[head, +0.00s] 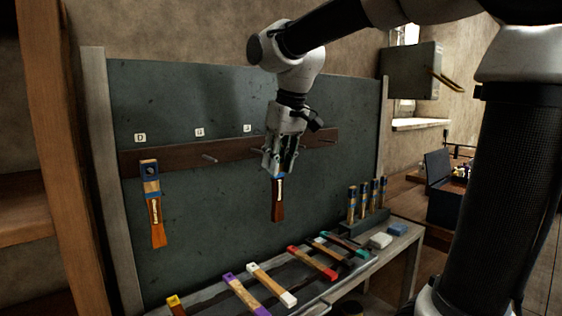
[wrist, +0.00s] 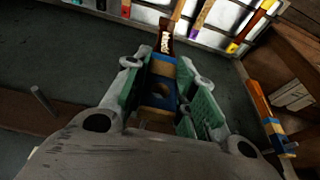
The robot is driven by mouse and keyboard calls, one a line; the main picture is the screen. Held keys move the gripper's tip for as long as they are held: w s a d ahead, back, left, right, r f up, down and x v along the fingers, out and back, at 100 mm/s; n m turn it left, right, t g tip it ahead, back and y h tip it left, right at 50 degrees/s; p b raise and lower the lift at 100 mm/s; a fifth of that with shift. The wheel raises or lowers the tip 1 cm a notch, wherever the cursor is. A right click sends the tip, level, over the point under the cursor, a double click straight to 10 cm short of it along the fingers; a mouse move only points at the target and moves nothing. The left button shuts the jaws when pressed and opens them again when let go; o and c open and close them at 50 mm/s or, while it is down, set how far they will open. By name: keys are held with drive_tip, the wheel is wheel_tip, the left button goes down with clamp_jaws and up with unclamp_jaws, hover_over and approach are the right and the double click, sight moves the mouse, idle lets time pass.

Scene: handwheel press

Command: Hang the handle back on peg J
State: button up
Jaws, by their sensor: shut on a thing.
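The handle (head: 278,210) has a dark brown grip with a white label and a blue-and-tan upper part. It hangs grip-down from my gripper (head: 280,162), which is shut on its upper part. In the wrist view the handle (wrist: 165,42) lies between the green-sided fingers (wrist: 165,78), and a dark hole shows in its block. My gripper is in front of the brown peg rail (head: 180,157), hiding part of it. Bare pegs show left (head: 209,158) and right (head: 322,145) of the gripper. I cannot read which label is J.
Another handle (head: 154,205) hangs on the leftmost peg, under the label D (head: 140,138). Below the dark board (head: 200,100) are several coloured-end handles (head: 313,263), a rack of upright tools (head: 366,215) and two small blocks (head: 381,240).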

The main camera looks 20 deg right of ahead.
drive_tip(key=shift+w+a+f, duration=0.1)
drive_tip(key=shift+w+a, duration=0.3)
drive_tip(key=shift+w, duration=0.8)
drive_tip(key=shift+w+a+f, duration=0.1)
drive_tip(key=shift+w+a, duration=0.25)
drive_tip(key=shift+w, duration=0.9)
drive_tip(key=shift+w+a+f, duration=0.1)
drive_tip(key=shift+w+a, duration=0.3)
drive_tip(key=shift+w, duration=0.8)
drive_tip(key=shift+f, duration=0.1)
drive_tip(key=o, duration=0.9)
drive_tip(key=shift+o, duration=0.2)
